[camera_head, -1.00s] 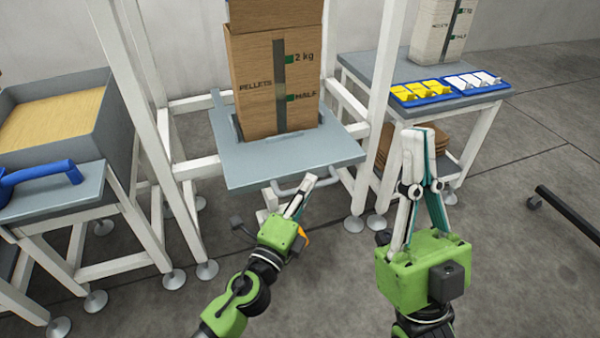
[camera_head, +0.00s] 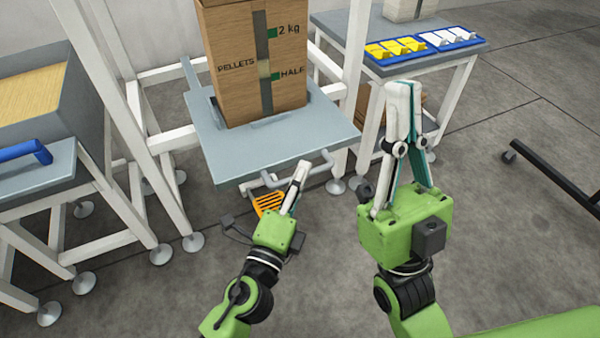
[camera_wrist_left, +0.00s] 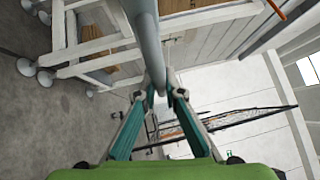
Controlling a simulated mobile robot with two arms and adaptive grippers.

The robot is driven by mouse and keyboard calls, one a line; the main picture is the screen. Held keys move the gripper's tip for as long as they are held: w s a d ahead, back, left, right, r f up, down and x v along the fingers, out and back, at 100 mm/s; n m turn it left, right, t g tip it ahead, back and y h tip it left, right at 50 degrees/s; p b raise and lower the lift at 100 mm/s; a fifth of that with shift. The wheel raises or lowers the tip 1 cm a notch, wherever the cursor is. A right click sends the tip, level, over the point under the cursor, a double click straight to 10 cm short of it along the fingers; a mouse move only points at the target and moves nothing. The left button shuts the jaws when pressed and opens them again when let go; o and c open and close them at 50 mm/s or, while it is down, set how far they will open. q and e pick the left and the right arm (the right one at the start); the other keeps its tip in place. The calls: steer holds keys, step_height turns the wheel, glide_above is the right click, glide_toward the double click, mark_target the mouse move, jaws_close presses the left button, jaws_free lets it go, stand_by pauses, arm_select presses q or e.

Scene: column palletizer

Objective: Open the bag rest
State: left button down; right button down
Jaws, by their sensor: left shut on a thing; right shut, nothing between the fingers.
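The bag rest (camera_head: 215,160) is a grey plate on a white frame, with a brown pellets bag (camera_head: 232,75) upright on it. A grey bar handle (camera_head: 322,163) runs below its front edge. My left gripper (camera_head: 300,172) is at this handle. In the left wrist view the grey bar (camera_wrist_left: 149,45) runs between the fingertips (camera_wrist_left: 161,97), and the fingers are shut on it. My right gripper (camera_head: 404,88) is shut and empty, raised to the right of the rest, pointing up. Part of the handle is hidden behind the left fingers.
An orange slotted piece (camera_head: 266,203) shows beside my left gripper. A side table (camera_head: 420,62) with a blue tray (camera_head: 380,58) of yellow and white pieces stands at the back right. A bench (camera_head: 45,190) with a grey bin stands at left. The floor at right is mostly clear.

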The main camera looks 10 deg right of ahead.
arm_select(q)
steer(key=shift+f, duration=0.1)
steer(key=c, duration=2.1)
jaws_free()
steer(key=v, duration=1.2)
steer(key=shift+a+f, duration=0.1)
